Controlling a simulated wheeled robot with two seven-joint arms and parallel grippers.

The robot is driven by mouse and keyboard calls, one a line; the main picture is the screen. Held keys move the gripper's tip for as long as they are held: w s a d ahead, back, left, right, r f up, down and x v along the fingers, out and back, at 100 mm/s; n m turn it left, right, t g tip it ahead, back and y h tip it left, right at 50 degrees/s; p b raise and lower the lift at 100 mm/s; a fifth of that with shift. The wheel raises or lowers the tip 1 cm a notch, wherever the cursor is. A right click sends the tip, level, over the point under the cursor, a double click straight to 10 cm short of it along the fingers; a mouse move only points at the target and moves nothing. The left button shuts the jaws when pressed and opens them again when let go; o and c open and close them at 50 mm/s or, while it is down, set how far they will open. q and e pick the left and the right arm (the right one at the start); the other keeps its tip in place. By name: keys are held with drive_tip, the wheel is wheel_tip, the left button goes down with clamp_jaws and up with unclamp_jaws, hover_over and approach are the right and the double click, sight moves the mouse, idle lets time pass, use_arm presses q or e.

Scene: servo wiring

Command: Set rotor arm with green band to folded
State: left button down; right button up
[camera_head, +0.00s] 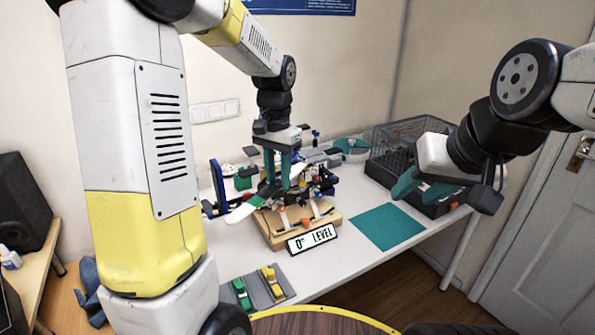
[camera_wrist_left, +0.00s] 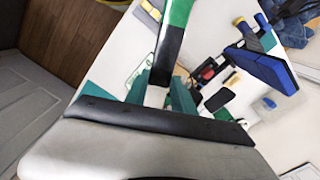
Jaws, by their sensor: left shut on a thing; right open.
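The rotor arm with the green band (camera_head: 257,201) sticks out to the left of the drone-like device (camera_head: 300,190), its white tip low over the table. In the left wrist view its green band (camera_wrist_left: 180,12) and a black section run up from between my fingers. My left gripper (camera_head: 283,182) points down at the device. In its wrist view my left gripper (camera_wrist_left: 160,97) is shut on a white part of this arm. The fingers hide part of the grip. My right gripper (camera_head: 420,190) is open and empty, in the air at the right.
The device sits on a wooden base (camera_head: 275,236) behind a sign reading "0° LEVEL" (camera_head: 312,240). A teal mat (camera_head: 375,227) lies clear at the right. A wire crate (camera_head: 400,135) stands behind it. A grey tray (camera_head: 283,283) with green and yellow pieces is at the front.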

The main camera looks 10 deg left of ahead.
use_arm(q)
drive_tip(key=w+a+m, duration=0.5)
drive_tip(key=m, duration=0.2)
drive_tip(key=shift+w+a, duration=0.2)
drive_tip(key=shift+a, duration=0.1)
idle(0.4)
drive_tip(key=c, duration=1)
unclamp_jaws()
drive_tip(key=shift+c, duration=0.2)
wheel_tip(320, 180, up, 8)
